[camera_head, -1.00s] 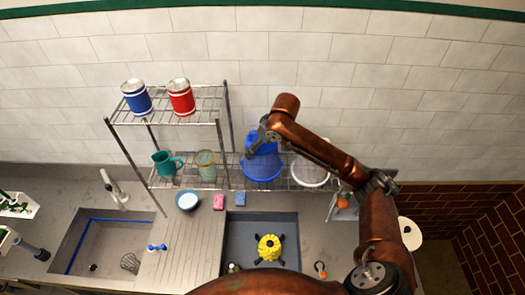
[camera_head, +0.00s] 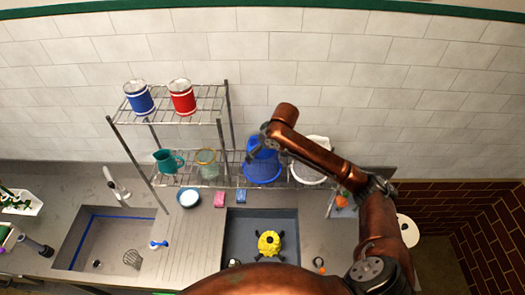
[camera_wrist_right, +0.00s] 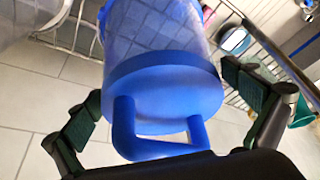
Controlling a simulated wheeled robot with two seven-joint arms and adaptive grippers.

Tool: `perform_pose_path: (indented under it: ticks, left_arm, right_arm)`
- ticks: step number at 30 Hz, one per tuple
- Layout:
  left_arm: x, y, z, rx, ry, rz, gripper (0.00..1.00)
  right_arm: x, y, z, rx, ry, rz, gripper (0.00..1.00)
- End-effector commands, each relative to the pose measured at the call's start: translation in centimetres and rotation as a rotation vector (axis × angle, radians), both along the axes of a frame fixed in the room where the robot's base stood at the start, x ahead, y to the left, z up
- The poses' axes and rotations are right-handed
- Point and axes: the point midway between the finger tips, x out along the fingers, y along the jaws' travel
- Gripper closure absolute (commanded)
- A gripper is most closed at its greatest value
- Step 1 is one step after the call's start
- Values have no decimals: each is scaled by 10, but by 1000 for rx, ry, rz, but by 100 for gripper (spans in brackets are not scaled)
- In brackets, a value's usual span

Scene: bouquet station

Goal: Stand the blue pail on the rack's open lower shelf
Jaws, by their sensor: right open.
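The blue pail (camera_head: 264,171) stands on the lower shelf of the wire rack (camera_head: 226,150), toward its right part. In the right wrist view the blue pail (camera_wrist_right: 165,95) fills the middle, with its loop handle toward the gripper. My right gripper (camera_head: 257,145) is at the pail's upper part. Its fingers are open, one on each side of the handle, with visible gaps in the wrist view (camera_wrist_right: 160,88). Where the pail's base meets the shelf is hard to make out. My left gripper is not in view.
A white pail (camera_head: 308,170) stands right of the blue one, partly behind my arm. A teal jug (camera_head: 167,162) and a glass jar (camera_head: 208,166) share the lower shelf's left side. Blue (camera_head: 139,99) and red (camera_head: 182,98) cans stand on the upper shelf.

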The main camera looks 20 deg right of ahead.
Motion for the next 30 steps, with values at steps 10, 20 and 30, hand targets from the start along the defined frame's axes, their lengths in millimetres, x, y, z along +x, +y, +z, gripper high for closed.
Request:
perform_pose_path:
  ticks: [10, 20, 30]
  left_arm:
    - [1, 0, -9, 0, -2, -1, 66]
    - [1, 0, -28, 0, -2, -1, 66]
    - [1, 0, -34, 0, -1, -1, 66]
  right_arm:
    - [-7, -3, 23, -1, -7, 0, 0]
    - [-32, -12, 85, -1, -6, 0, 0]
    - [-43, -15, 113, 0, -1, 1, 0]
